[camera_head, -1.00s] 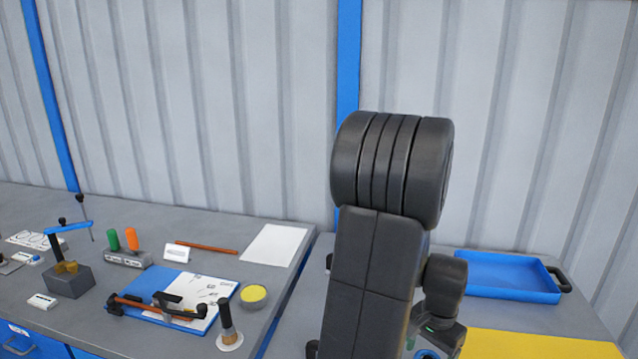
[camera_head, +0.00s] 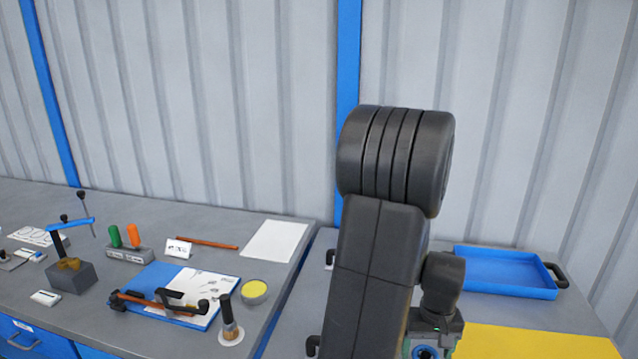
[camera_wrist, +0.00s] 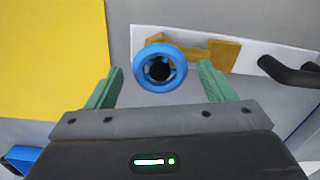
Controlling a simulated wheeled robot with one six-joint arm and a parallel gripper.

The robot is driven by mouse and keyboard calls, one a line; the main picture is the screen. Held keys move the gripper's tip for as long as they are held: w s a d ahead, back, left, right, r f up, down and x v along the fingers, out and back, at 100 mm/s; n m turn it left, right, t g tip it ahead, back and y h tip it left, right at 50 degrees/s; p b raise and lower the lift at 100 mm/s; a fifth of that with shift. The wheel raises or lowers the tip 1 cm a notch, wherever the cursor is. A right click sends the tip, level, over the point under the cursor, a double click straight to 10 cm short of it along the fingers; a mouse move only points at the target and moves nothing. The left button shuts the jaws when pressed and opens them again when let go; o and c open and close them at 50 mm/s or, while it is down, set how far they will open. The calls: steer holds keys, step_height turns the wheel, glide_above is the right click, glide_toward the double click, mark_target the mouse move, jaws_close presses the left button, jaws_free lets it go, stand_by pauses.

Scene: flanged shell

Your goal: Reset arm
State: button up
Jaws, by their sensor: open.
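My gripper (camera_wrist: 160,74) shows in the wrist view with its two green fingers apart, so it is open. A blue ring-shaped part (camera_wrist: 159,68) with a dark centre appears between the fingertips. No finger visibly touches it. An ochre bracket-like piece (camera_wrist: 222,52) lies behind it, partly hidden by the ring and a finger. In the head view my dark arm rises in front of the right-hand bench, and my fingers cannot be made out there.
A yellow mat (camera_head: 535,345) and a blue tray (camera_head: 505,274) lie on the right bench. The left bench holds a blue clipboard (camera_head: 150,275), a brush (camera_head: 229,318), a yellow-topped tin (camera_head: 253,291) and a white sheet (camera_head: 275,241). A corrugated wall (camera_head: 230,90) stands behind.

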steer(key=n+p, duration=0.1)
steer(key=n, duration=0.2)
steer(key=shift+n, duration=0.4)
steer(key=shift+r, duration=1.1)
steer(key=shift+a+r, duration=0.15)
